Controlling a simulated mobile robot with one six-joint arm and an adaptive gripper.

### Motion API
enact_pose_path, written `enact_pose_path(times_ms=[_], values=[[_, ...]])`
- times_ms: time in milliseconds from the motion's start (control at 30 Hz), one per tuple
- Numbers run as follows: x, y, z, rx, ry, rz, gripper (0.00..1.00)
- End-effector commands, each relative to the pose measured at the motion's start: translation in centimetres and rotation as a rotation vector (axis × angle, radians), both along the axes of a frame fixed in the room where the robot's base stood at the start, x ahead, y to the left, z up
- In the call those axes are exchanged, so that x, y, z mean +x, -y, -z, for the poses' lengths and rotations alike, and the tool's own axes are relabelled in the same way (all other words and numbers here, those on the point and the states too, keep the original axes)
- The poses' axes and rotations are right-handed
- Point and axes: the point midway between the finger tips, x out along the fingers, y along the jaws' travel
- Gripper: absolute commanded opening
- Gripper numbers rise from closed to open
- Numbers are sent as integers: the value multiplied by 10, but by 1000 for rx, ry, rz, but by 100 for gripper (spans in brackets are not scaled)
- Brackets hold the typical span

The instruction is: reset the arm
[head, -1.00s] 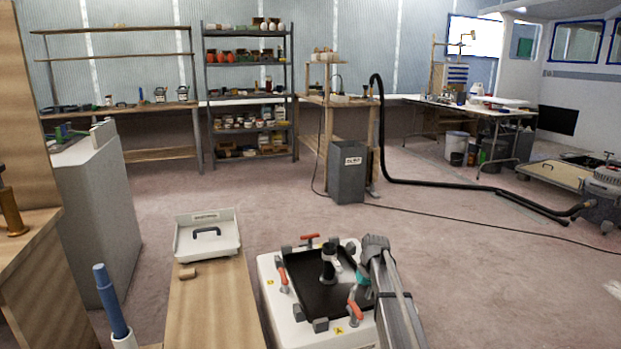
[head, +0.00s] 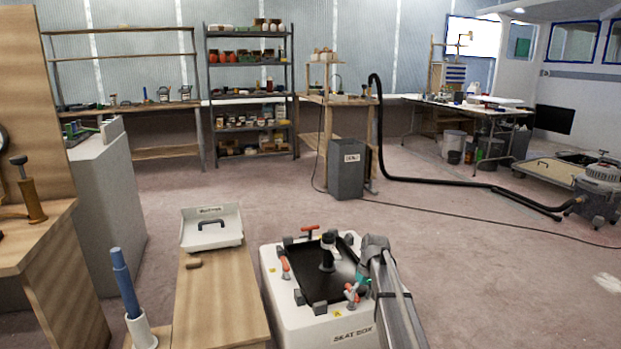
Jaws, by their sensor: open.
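My arm (head: 398,305) rises from the bottom edge of the head view, right of centre, and its grey upper joint (head: 375,245) overlaps the right side of a white box. I cannot make out my gripper or its fingers; the end of the arm does not show clearly. The white box (head: 288,318), lettered on its front, has a black recessed top (head: 300,275) with several red-handled clamps around it. A black upright piece with a pale band (head: 327,255) stands on this top.
A wooden bench (head: 215,310) with a white tray (head: 198,243) and a small wooden block (head: 194,263) is left of the box. A blue cylinder (head: 125,280) stands in a white holder. A grey bin (head: 346,170), black hose (head: 440,183) and floor cable are beyond. Open floor lies right.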

Motion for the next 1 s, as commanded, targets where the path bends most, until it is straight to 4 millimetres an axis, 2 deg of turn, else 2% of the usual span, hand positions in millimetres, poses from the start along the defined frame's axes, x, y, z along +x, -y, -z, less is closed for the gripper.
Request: enact_pose_path(times_ms=[200, 600, 833, 933, 1000], values=[[0, 0, 0, 0, 0, 0, 68], [-43, 0, -7, -28, 0, 45, 68], [-85, 0, -13, -54, 2, 89, 68], [-111, 0, -18, -72, 4, 116, 68], [-136, 1, -22, -86, 4, 142, 68]])
